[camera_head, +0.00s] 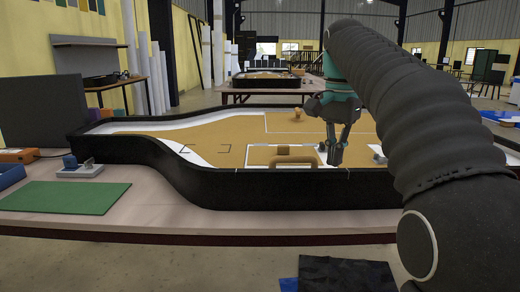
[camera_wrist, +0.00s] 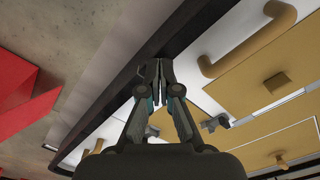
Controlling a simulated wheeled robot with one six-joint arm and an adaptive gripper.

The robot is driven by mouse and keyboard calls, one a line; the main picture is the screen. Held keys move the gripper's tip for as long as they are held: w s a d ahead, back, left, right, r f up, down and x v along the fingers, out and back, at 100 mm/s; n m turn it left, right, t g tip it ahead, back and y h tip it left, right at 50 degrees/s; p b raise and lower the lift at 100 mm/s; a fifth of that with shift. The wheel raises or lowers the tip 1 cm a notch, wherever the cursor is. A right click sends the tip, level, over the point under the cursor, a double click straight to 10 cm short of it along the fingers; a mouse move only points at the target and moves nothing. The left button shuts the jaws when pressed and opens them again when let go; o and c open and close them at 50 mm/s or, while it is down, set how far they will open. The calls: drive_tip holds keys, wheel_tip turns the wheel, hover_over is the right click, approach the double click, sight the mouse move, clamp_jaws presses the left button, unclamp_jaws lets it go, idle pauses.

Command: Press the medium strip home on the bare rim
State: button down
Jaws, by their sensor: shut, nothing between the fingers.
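The lightbox is a large curved tray with a tall black rim (camera_head: 270,188) around white and tan panels. In the wrist view, the black rim (camera_wrist: 105,107) runs diagonally, with a pale band outside it and a white surface inside. My gripper (camera_head: 335,162) is over the near side of the lightbox, just inside the front rim. Its fingers (camera_wrist: 160,66) are shut together and empty, their tips beside or above the rim; I cannot tell whether they touch it. I cannot clearly tell the medium strip from the rim or the pale bands.
A tan handle (camera_head: 284,152) stands inside the box left of my gripper. A small tan knob (camera_head: 297,113) is farther back. A green mat (camera_head: 70,197), a grey device (camera_head: 80,170) and an orange box (camera_head: 16,156) lie on the table at left. My arm hides the right side.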

drive_tip(key=shift+f, duration=0.1)
drive_tip(key=shift+f+b, duration=0.45)
drive_tip(key=shift+f, duration=0.2)
idle(0.8)
wheel_tip(320, 180, up, 3)
drive_tip(key=p, duration=0.3)
drive_tip(key=shift+r+p, duration=0.1)
drive_tip(key=shift+p, duration=0.3)
hover_over(292, 170)
idle(0.8)
